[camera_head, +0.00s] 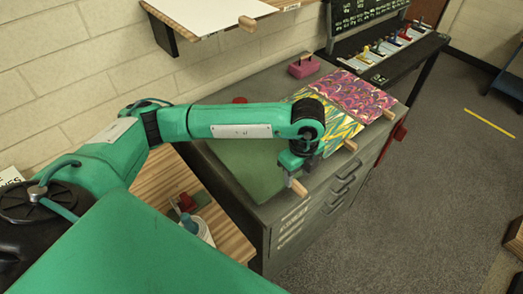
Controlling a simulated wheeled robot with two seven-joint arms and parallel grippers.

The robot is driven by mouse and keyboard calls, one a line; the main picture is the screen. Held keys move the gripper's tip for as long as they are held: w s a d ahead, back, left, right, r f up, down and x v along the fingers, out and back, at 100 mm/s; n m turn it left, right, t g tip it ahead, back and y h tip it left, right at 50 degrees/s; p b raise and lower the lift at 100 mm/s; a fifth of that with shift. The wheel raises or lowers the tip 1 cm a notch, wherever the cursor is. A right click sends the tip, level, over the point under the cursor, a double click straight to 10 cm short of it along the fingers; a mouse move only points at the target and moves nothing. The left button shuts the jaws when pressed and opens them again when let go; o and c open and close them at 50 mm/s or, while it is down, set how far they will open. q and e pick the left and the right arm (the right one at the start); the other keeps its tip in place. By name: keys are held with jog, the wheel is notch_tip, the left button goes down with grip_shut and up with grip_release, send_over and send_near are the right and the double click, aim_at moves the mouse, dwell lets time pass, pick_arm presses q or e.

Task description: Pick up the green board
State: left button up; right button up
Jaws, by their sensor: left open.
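The green board (240,165) lies flat on the grey drawer cabinet, at the left end of a row of boards. A pale wooden handle (299,188) sticks out at its front right corner. My left arm reaches across from the left and hides part of the board. My left gripper (292,178) points down at that handle and is open. I cannot tell whether its fingers are around the handle or just above it. My right gripper is not in view.
A yellow-green marbled board (342,127) and a pink marbled board (352,92) lie to the right, with wooden handles. A pink block (303,66) stands behind them. A wooden shelf (205,14) juts from the wall. Bottles stand on a low wooden surface (160,186).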

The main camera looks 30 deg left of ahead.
aim_at(299, 187)
pick_arm(q)
jog(key=f+p, duration=0.1)
jog(key=f, duration=0.1)
jog(key=d+f+p, duration=0.1)
jog(key=f, duration=0.1)
jog(key=shift+w, duration=0.15)
jog(key=shift+f, duration=0.6)
jog(key=c, duration=1)
grip_shut()
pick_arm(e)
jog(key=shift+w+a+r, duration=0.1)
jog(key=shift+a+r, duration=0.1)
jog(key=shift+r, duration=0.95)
pick_arm(q)
jog(key=shift+r, duration=0.1)
